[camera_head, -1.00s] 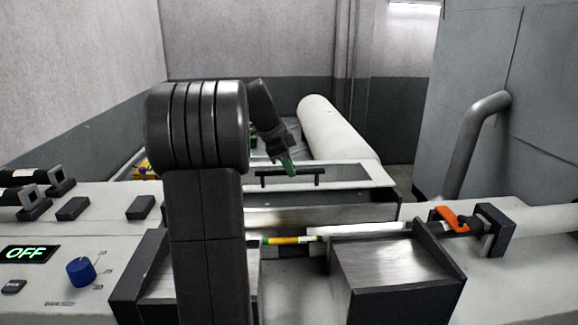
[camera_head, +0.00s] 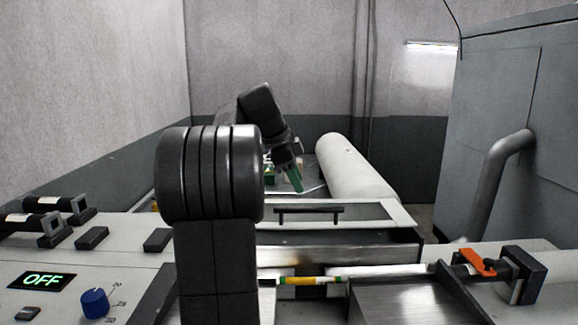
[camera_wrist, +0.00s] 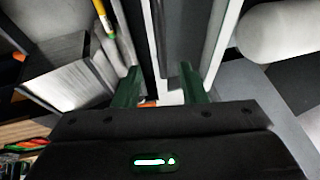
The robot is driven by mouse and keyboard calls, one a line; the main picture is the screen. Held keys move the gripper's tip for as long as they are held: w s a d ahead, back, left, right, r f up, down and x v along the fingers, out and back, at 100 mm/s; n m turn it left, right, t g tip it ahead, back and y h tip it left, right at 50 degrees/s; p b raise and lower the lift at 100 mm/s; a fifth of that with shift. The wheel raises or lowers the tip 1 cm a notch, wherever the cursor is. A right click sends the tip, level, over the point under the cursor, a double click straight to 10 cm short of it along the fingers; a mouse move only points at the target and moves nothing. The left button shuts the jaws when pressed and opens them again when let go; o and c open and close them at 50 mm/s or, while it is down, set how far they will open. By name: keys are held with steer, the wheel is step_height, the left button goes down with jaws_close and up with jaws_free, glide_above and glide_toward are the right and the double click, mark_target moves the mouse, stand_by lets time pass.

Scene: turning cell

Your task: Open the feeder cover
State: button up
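The feeder cover (camera_head: 365,213) is a dark panel with a pale frame near the middle of the head view, with a black bar handle (camera_head: 310,211) along it. It looks shut and flat. My gripper (camera_head: 297,179) points down just above and behind the handle in the picture, its green fingertips apart from the bar as far as I can tell. In the wrist view, the two green fingers of my gripper (camera_wrist: 157,84) stand apart with nothing clearly held between them. I cannot make out the handle there. My arm hides the cover's left part.
A yellow-green rod (camera_head: 305,280) lies in a channel before the cover. An orange lever (camera_head: 478,262) sits at right. A control panel with a lit OFF display (camera_head: 42,281) and blue knob (camera_head: 95,303) is at left. A white cylinder (camera_head: 355,170) lies behind; a grey cabinet (camera_head: 500,130) stands right.

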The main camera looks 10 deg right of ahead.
mark_target(311, 211)
steer(key=v, duration=0.5)
steer(key=shift+a+r, duration=0.1)
steer(key=shift+r, duration=0.05)
steer(key=p+x, duration=0.1)
steer(key=x, duration=1.3)
steer(key=shift+s+a, duration=0.1)
steer(key=shift+s, duration=0.3)
